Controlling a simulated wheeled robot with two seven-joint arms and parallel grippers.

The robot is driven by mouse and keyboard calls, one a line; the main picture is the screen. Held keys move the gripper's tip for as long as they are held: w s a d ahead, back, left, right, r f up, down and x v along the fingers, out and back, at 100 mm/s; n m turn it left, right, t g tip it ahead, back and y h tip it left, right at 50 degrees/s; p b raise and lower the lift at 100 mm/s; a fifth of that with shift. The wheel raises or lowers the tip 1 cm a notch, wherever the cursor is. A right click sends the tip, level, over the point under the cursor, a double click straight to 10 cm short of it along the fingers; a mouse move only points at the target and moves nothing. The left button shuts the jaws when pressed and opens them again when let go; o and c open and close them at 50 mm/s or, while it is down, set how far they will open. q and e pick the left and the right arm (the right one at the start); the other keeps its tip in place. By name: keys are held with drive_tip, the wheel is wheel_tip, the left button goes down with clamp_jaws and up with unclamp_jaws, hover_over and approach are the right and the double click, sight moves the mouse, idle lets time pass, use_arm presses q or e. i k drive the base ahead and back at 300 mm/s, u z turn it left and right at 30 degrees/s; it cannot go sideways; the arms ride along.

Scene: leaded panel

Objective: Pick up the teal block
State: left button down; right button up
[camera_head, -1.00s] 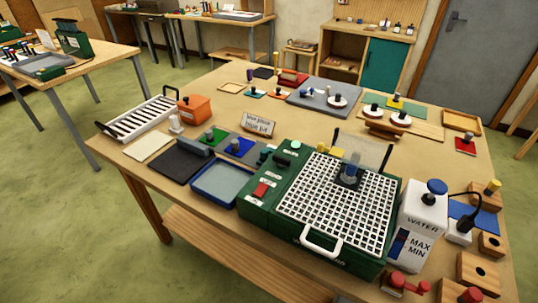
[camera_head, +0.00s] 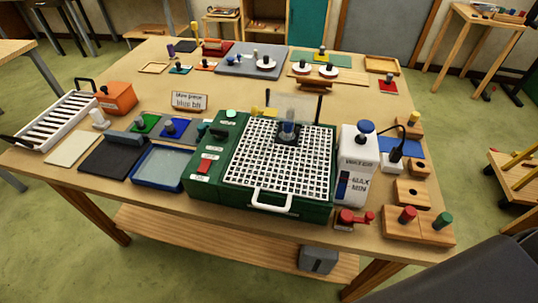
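A small flat teal piece with a dark knob (camera_head: 180,70) lies toward the back left of the table, next to an orange-red piece (camera_head: 205,66). It is the clearest teal item I see on the table, but it is too small to tell whether it is the teal block. A dark green-teal lump (camera_head: 218,131) also sits on the left part of the green machine (camera_head: 205,180); its shape is unclear. Neither of my grippers is in view. A dark grey part, possibly of my arm, fills the bottom right corner.
The green machine with its white grid (camera_head: 280,165) stands at the table's front middle. A white water bottle (camera_head: 357,165) and wooden peg blocks (camera_head: 418,225) are to its right. A blue tray (camera_head: 158,168) and white rack (camera_head: 55,118) are left.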

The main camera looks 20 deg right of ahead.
sight(202, 129)
drive_tip(key=z, duration=0.25)
drive_tip(key=k, duration=0.7)
drive_tip(key=z, duration=0.6)
drive_tip(key=k, duration=0.6)
drive_tip(key=u, duration=0.55)
drive_tip(key=i, duration=0.65)
drive_tip(key=u, duration=0.7)
drive_tip(key=i, duration=0.9)
drive_tip(key=z, duration=0.9)
drive_tip(key=i, duration=0.55)
drive_tip(key=z, duration=0.45)
